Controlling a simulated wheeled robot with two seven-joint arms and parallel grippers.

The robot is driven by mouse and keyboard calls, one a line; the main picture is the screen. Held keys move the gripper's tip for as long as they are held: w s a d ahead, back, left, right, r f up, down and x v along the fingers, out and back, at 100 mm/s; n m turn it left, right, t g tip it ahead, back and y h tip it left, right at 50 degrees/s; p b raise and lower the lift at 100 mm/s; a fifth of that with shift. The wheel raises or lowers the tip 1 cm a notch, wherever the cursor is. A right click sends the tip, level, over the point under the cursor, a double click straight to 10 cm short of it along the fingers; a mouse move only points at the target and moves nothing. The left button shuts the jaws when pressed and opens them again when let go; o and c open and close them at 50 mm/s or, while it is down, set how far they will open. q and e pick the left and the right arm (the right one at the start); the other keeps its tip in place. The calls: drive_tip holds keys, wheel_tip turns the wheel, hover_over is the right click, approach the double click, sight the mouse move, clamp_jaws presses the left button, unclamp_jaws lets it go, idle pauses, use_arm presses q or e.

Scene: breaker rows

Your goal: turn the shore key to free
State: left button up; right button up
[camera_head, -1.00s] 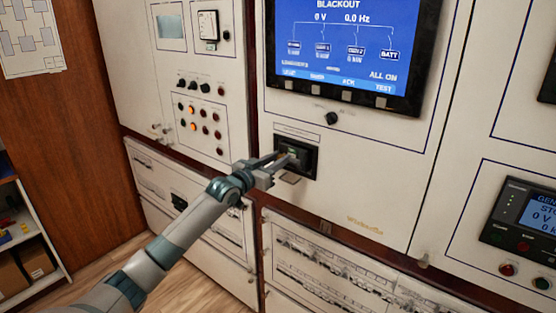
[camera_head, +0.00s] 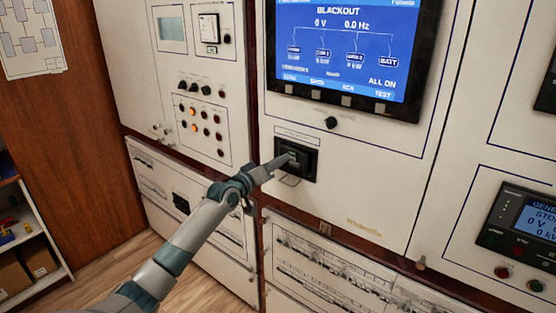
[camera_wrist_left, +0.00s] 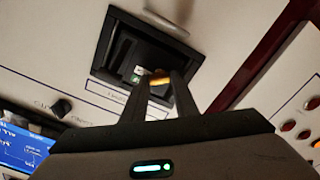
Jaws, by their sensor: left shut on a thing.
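The black square shore key switch (camera_head: 308,166) is set in the pale panel below the big screen. In the left wrist view its black recessed housing (camera_wrist_left: 104,62) fills the upper middle. My left gripper (camera_head: 286,161) reaches into the front of it. In the left wrist view both fingers of my left gripper (camera_wrist_left: 160,86) close on a small brass-coloured piece, which I take to be the key (camera_wrist_left: 160,77). The fingers and the recess hide most of the key, so I cannot read its position. My right gripper is not in view.
A black knob (camera_head: 331,122) sits just above the switch, under the screen (camera_head: 340,50), which reads BLACKOUT. Indicator lamps (camera_head: 205,125) are on the left panel. A shelf (camera_head: 40,262) stands at far left.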

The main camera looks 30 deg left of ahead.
use_arm(q)
drive_tip(key=n+p, duration=0.4)
drive_tip(key=n, duration=0.6)
drive_tip(key=shift+a+n, duration=0.1)
drive_tip(key=shift+n, duration=0.3)
drive_tip(key=shift+f, duration=0.1)
drive_tip(key=o, duration=0.8)
drive_tip(key=shift+s+f, duration=0.1)
drive_tip(key=shift+s, duration=0.05)
drive_tip(key=s+b, duration=0.1)
drive_tip(key=s, duration=0.4)
drive_tip(key=s+a+b, duration=0.1)
drive_tip(key=s, duration=0.5)
drive_tip(key=s+b, duration=0.2)
drive_tip(key=s, duration=0.4)
drive_tip(key=shift+a, duration=0.2)
